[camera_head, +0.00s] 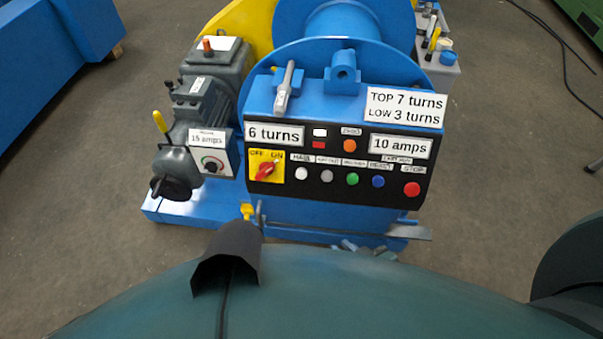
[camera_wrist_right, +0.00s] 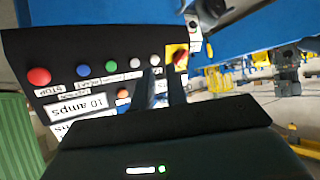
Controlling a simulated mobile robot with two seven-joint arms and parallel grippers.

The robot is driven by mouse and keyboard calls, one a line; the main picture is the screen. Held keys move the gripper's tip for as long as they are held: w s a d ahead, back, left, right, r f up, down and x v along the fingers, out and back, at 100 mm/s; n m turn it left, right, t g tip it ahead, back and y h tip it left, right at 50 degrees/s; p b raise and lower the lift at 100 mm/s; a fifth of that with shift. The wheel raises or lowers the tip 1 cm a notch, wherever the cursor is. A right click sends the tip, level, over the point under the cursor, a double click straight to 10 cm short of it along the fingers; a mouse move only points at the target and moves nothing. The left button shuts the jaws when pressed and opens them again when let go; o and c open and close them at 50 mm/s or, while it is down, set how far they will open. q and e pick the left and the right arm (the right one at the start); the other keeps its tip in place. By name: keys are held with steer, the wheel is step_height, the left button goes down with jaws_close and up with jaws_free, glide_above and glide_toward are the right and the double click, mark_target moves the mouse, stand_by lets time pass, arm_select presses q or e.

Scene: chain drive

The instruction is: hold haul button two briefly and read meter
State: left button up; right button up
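The black control panel (camera_head: 330,195) faces me on the blue machine. Its row has a white button (camera_head: 302,173) under a label like HAUL, then a grey one (camera_head: 326,175), green, blue and red. The small labels are too blurred to say surely which is haul button two. The left meter (camera_head: 274,135) reads 6 turns; the right meter (camera_head: 401,146) reads 10 amps. My right gripper (camera_head: 366,248) shows as small grey parts below the panel. In the right wrist view its two fingers (camera_wrist_right: 163,80) stand slightly apart, empty, pointing towards the pale buttons (camera_wrist_right: 154,60); contact is not visible.
A red rotary switch (camera_head: 265,171) on a yellow plate sits left of the buttons. The red STOP button (camera_head: 411,189) is at the right. A sign (camera_head: 405,107) reads TOP 7 turns, LOW 3 turns. A grey motor unit (camera_head: 200,110) with a 15 amps plate stands left.

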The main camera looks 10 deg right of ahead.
jaws_close()
steer(key=shift+s+f, duration=0.15)
steer(key=shift+s, duration=0.1)
steer(key=shift+w, duration=0.3)
stand_by(0.6)
steer(key=shift+s, duration=0.2)
